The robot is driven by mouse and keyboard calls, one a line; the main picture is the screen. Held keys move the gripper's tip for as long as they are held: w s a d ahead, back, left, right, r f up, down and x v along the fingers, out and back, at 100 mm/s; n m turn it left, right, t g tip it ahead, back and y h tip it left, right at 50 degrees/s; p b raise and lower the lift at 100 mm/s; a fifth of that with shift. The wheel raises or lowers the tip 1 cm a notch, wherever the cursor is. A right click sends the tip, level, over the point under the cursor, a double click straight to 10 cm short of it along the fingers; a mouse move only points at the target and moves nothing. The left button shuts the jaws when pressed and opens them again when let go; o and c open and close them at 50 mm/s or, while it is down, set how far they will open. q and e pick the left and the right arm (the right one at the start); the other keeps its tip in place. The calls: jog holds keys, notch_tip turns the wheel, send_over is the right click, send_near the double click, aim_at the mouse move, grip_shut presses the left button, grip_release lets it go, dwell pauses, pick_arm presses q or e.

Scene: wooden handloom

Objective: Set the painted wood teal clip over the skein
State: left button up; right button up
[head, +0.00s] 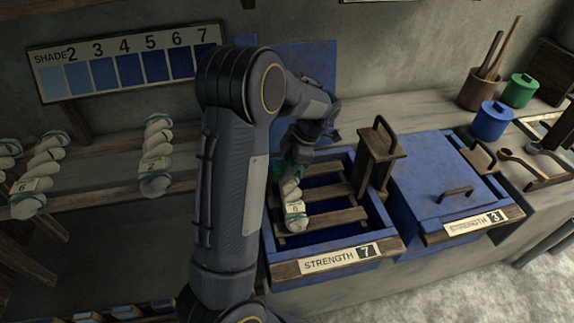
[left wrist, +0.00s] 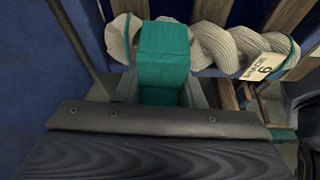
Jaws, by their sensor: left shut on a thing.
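The painted wood teal clip (left wrist: 163,48) is held in my left gripper (left wrist: 160,92), which is shut on it. In the left wrist view it overlaps the white twisted skein (left wrist: 212,42), near the skein's left end; whether it touches the skein I cannot tell. In the head view a bit of the teal clip (head: 277,167) shows beside my left gripper (head: 297,158), mostly hidden. The skein (head: 292,195) lies on wooden slats in the open blue vat marked STRENGTH 7 (head: 338,258). Its tag reads SHADE 6 (left wrist: 262,66). My right gripper is not in view.
A wooden handled block (head: 378,158) stands on the vat's right side. A lidded blue vat marked STRENGTH 3 (head: 435,180) is to its right. Blue (head: 490,122) and green pots (head: 519,91) stand at back right.

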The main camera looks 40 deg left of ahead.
pick_arm(q)
jog(key=o, duration=1.1)
jog(key=shift+c, duration=0.2)
